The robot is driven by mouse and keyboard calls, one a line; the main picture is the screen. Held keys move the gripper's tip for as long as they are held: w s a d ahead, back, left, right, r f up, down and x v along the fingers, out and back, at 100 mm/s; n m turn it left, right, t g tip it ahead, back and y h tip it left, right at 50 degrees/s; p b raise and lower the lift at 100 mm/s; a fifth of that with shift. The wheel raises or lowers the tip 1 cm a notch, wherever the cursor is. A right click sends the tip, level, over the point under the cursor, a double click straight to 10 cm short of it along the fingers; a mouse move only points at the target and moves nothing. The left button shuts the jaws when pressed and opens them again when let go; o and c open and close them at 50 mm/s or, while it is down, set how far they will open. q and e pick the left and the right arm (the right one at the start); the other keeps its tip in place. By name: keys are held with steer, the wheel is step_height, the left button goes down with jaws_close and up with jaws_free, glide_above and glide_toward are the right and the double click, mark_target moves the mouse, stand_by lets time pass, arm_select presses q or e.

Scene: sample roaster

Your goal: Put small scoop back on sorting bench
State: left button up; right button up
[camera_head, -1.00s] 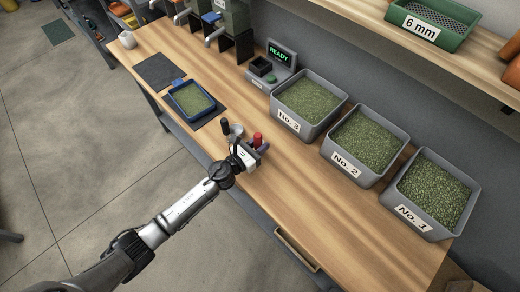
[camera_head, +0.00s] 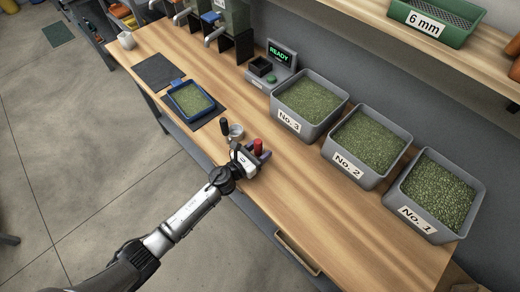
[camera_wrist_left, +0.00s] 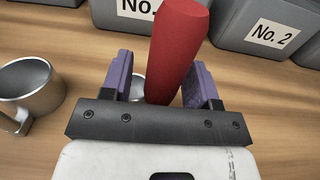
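The scoop with the upright red handle (camera_head: 258,146) is at the bench's front edge, right at my left gripper (camera_head: 254,158). In the left wrist view, the red handle (camera_wrist_left: 178,50) stands between the two purple fingers (camera_wrist_left: 160,85). Gaps show beside it, so the gripper looks open around it. A small bit of metal (camera_wrist_left: 137,88) shows behind the handle; the rest of the scoop is hidden. A metal cup (camera_head: 236,132) with a black handle (camera_head: 225,127) beside it stands left of the gripper. The cup also shows in the left wrist view (camera_wrist_left: 30,85). My right gripper is out of view.
Grey bins No. 3 (camera_head: 310,105), No. 2 (camera_head: 367,146) and No. 1 (camera_head: 437,195) hold green beans along the back of the wooden bench (camera_head: 300,190). A blue tray (camera_head: 190,100) and a scale (camera_head: 272,70) are farther left. Bench right of the gripper is clear.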

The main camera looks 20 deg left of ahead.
arm_select(q)
steer(key=shift+s+r+p, duration=0.15)
steer(key=shift+r+p, duration=0.1)
steer(key=shift+p, duration=0.1)
steer(key=v, duration=1.1)
steer(key=shift+s+a+b, duration=0.25)
steer(key=shift+s+b, duration=0.05)
steer(key=shift+s, duration=0.05)
steer(key=s+a+n+g+y, duration=0.2)
steer(key=s+n+y, duration=0.25)
steer(key=n, duration=0.75)
steer(key=s+a+n+g+y, duration=0.15)
steer(key=s+n+y, duration=0.3)
steer(key=n, duration=0.75)
steer(key=s+d+f+n+g+h, duration=0.1)
steer(key=s+d+n+g, duration=0.1)
steer(key=s+n+g, duration=0.2)
steer(key=s+d+f+n+g, duration=0.1)
steer(key=s+n+g, duration=0.4)
steer(key=s+n, duration=0.5)
steer(key=s+d, duration=0.1)
steer(key=s, duration=0.2)
steer(key=shift+f+n+h, duration=0.2)
steer(key=shift+n+h, duration=0.2)
